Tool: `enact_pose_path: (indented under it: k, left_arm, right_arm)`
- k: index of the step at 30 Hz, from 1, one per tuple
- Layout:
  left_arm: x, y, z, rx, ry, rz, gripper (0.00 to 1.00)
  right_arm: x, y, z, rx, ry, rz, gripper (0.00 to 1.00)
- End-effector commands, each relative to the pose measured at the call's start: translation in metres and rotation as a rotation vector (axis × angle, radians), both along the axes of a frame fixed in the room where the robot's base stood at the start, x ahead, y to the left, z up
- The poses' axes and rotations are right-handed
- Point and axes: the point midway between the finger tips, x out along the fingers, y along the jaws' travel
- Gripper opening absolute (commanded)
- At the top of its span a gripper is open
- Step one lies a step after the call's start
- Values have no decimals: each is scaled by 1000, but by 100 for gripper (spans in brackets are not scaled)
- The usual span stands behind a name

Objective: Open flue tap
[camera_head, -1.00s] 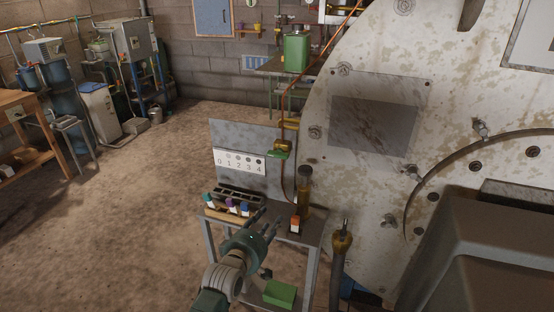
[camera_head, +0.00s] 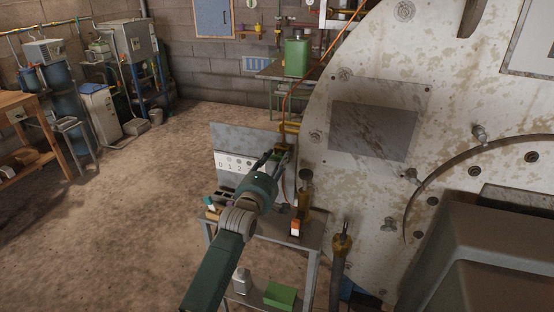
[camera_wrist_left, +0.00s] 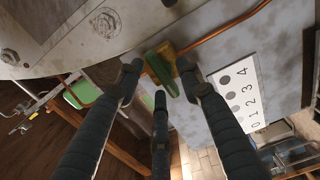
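The tap with a green handle (camera_wrist_left: 165,83) and brass body (camera_wrist_left: 158,68) sits on a thin copper pipe (camera_wrist_left: 235,23) beside the grey panel. My left gripper (camera_wrist_left: 160,80) is open, with its fingers spread around the green handle in the left wrist view. I see no finger clearly closed on the handle. In the head view the left gripper (camera_head: 273,158) reaches up to the tap and hides most of it. My right gripper is not in view.
Below, a small metal table (camera_head: 303,237) bears an orange-topped vial (camera_head: 295,228) and a brownish cylinder (camera_head: 305,188). The large whitish vessel wall (camera_head: 380,65) stands close on the right.

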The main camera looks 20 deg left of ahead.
Motion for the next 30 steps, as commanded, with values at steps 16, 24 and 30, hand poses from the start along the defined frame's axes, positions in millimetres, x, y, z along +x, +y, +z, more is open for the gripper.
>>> enact_pose_path:
  k: [16,24,30]
  left_arm:
    - [6,0,0,0,-1,0,3]
    - [6,0,1,12,-2,0,0]
    - [6,0,2,78,-6,1,0]
  right_arm:
    - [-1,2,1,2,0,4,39]
    - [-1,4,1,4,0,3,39]
    - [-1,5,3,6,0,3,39]
